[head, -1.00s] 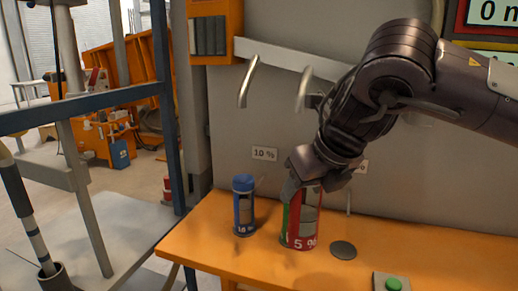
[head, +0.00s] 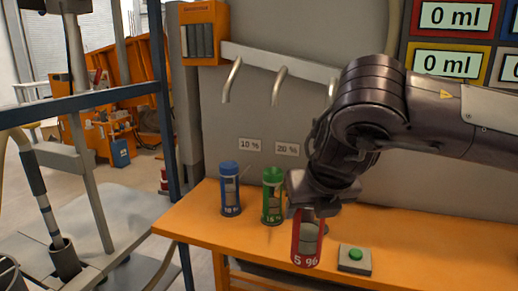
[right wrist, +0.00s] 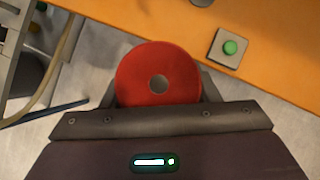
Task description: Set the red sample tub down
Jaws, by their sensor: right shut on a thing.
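The red sample tub (head: 307,240), marked 5 %, hangs upright from my right gripper (head: 318,200), which is shut on it near its top. In the head view the tub overlaps the front edge of the orange bench (head: 195,217). In the right wrist view its round red top (right wrist: 135,75) sits at the jaws, with grey floor beneath most of it and the bench (right wrist: 150,22) beyond. My left gripper is not in view.
A blue tub (head: 230,192) and a green tub (head: 272,198) stand on the bench to the left. A green button box (head: 354,260) sits close on the right, also in the right wrist view (right wrist: 230,47). Hooks (head: 280,87) hang from the wall rail.

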